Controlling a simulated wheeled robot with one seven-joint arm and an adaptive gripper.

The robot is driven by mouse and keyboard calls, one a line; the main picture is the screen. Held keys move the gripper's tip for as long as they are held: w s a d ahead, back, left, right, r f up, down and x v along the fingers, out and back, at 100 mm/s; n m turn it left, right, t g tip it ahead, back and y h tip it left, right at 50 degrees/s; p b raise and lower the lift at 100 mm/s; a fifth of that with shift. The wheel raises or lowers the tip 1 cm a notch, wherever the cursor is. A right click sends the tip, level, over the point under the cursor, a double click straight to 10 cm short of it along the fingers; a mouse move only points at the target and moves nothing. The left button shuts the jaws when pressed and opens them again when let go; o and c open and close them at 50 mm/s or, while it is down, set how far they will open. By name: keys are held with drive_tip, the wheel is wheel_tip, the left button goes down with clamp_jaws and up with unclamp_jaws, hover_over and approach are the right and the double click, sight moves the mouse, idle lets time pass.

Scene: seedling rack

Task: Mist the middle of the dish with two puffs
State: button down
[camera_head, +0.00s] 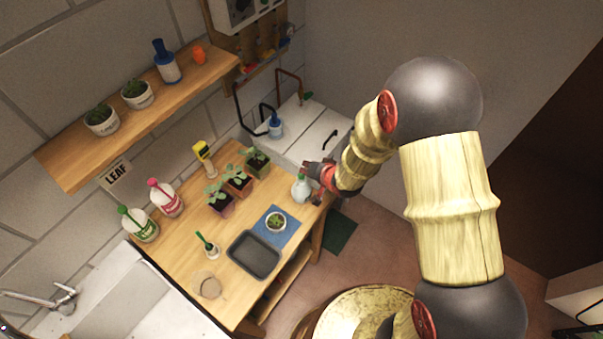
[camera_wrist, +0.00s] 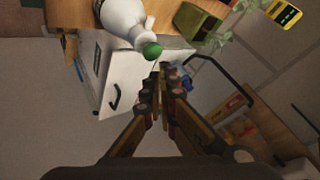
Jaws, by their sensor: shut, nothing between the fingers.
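A white spray bottle (camera_head: 300,188) stands on the right end of the wooden table. In the wrist view the white bottle (camera_wrist: 124,16) with a green tip shows at the top, just beyond my fingertips. A small round white dish (camera_head: 276,229) with green growth in it sits on a blue mat (camera_head: 290,238), left of and in front of the bottle. My gripper (camera_head: 315,178) is right beside the bottle. In the wrist view my gripper (camera_wrist: 160,75) has its fingers together with nothing between them. I cannot tell whether it touches the bottle.
A dark tray (camera_head: 255,262) lies in front of the mat. Potted seedlings (camera_head: 238,180) stand behind it. Pink-capped (camera_head: 166,200) and green-capped (camera_head: 139,226) bottles stand at the left. A white cabinet (camera_head: 315,133) is behind the table's right end. A shelf (camera_head: 80,155) hangs on the wall.

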drive_tip(key=shift+r+p, duration=1.75)
drive_tip(key=shift+r, duration=0.75)
